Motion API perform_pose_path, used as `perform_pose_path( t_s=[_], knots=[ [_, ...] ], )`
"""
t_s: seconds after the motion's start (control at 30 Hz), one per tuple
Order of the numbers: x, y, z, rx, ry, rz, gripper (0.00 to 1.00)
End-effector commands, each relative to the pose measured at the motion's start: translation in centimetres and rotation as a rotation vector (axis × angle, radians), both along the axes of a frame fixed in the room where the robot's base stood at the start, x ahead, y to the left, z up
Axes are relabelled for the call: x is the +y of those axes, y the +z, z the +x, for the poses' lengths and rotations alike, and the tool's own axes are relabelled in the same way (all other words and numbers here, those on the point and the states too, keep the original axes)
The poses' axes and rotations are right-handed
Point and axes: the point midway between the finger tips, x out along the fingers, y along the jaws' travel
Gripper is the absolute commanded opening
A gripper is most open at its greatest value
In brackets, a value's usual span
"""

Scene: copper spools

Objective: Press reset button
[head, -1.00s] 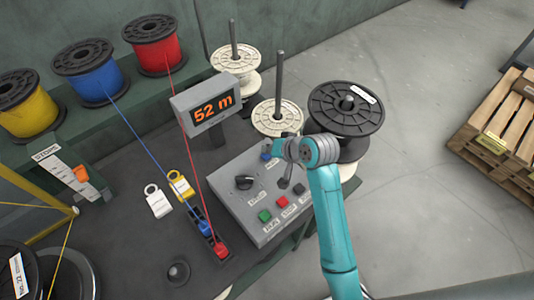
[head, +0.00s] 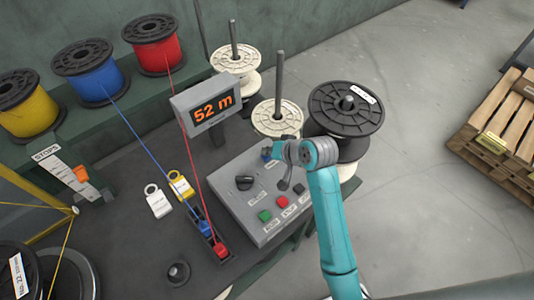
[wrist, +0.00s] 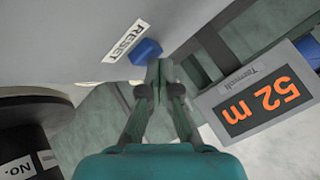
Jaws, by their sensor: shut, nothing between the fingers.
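The blue reset button (wrist: 145,51) sits beside a white RESET label (wrist: 126,41) on the grey control panel in the wrist view. It also shows, partly covered by my gripper, near the panel's top corner in the head view (head: 265,154). My gripper (wrist: 157,68) is shut and empty. Its fingertips are right beside the button in the wrist picture; I cannot tell whether they touch it. The display (head: 203,108) reads 52 m in orange digits.
The panel (head: 250,208) also carries a black knob (head: 244,182), a green button (head: 265,216), a red button (head: 282,202) and a dark button (head: 300,188). A black spool (head: 345,108) stands close behind my wrist. Blue and red wires run left of the panel.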

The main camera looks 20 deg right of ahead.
Motion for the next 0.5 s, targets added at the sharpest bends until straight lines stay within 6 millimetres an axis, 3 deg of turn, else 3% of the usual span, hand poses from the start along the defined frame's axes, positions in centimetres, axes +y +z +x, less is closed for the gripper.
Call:
perform_pose_path(
  t_s=[0.5],
  knots=[
    [0.0, 1.1, 0.0, 0.000, 0.001, -0.001, 0.00]
  ],
)
